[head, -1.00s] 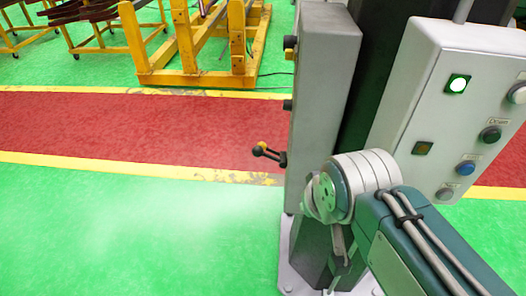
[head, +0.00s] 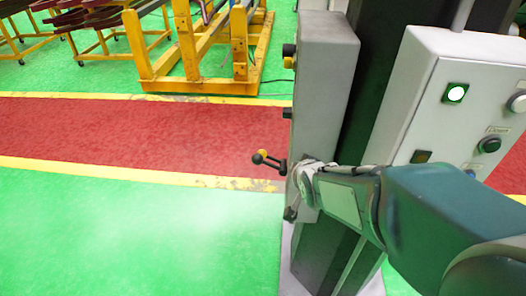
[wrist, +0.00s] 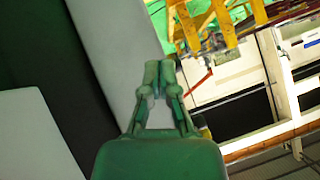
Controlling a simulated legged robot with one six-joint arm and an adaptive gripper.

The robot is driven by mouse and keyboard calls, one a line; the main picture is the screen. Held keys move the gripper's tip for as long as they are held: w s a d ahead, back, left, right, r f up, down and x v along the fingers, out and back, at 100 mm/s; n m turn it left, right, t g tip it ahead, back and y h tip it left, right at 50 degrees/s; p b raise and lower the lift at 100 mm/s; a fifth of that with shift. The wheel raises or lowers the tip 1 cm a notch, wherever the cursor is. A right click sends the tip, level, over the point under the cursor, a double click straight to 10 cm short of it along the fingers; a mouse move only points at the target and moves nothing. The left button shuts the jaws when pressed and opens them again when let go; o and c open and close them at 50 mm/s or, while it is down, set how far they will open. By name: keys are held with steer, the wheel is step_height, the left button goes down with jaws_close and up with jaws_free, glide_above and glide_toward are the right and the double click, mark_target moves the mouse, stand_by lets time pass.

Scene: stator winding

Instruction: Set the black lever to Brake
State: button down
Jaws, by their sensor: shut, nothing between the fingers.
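The black lever (head: 271,162) sticks out to the left from the left side of the narrow grey box (head: 327,95). Its round black knob is at the outer end, with a small yellow knob close behind it. The black lever is not clearly seen there.
A white control panel (head: 455,110) with a lit green lamp and several buttons stands at the right. A dark column rises between it and the grey box. Yellow frames (head: 200,50) stand far back. The floor left of the box is clear.

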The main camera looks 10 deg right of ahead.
steer(key=w+f+m+t+y, duration=0.2)
steer(key=w+f+m+t, duration=0.2)
steer(key=f, duration=0.4)
steer(key=shift+w+f+m+t, duration=0.3)
steer(key=shift+w+f+m, duration=0.1)
steer(key=shift+w+m, duration=0.25)
steer(key=shift+a, duration=0.1)
glide_above(269, 164)
steer(key=s+d, duration=0.1)
steer(key=s, duration=0.2)
step_height(269, 164, down, 3)
steer(key=shift+w+a+f, duration=0.4)
steer(key=shift+a, duration=0.2)
steer(key=shift+w+a+f, duration=0.35)
steer(key=shift+w+a, duration=0.05)
steer(key=shift+a, duration=0.2)
